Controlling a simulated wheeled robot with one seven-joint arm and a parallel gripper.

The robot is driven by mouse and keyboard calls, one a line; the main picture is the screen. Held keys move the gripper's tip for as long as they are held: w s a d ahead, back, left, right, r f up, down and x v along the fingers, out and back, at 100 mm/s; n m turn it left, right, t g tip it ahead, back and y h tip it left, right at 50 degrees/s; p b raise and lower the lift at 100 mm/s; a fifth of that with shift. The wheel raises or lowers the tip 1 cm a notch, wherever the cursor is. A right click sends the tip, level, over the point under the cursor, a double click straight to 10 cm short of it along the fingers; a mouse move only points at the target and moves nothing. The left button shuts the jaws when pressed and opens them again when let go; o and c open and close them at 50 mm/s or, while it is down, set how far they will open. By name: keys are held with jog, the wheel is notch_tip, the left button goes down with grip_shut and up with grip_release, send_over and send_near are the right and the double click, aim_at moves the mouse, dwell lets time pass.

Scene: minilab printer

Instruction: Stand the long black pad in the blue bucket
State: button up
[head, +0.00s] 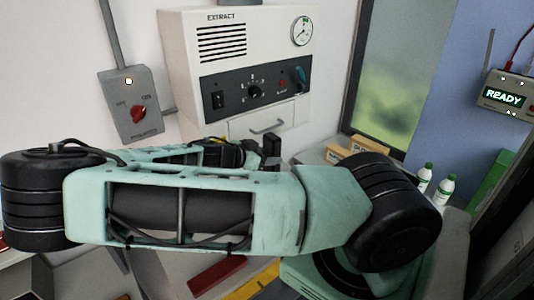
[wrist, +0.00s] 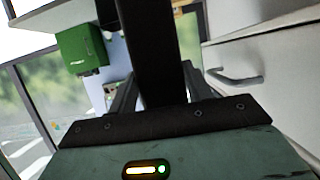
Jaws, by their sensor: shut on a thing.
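The long black pad (wrist: 155,50) stands out between the fingers of my gripper (wrist: 160,72) in the wrist view. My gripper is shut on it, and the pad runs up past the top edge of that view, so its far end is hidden. In the head view my arm covers most of the middle, and the pad cannot be clearly made out there. The blue bucket is not seen in either view.
A white extractor cabinet (head: 175,50) with a drawer handle (head: 268,127) is on the wall behind my arm. A grey switch box (head: 136,112) is left of it. Small boxes (head: 368,146) and white bottles (head: 444,192) stand at the right. A green box (wrist: 80,52) shows in the wrist view.

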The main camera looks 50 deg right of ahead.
jog(key=shift+f+b, duration=5.25)
jog(key=shift+f, duration=1.15)
jog(key=o, duration=1.1)
jog(key=b+v, duration=0.4)
jog(key=v, duration=1.3)
jog(key=shift+w+a+r, duration=0.1)
jog(key=shift+w+a, duration=0.05)
jog(key=shift+a, duration=0.05)
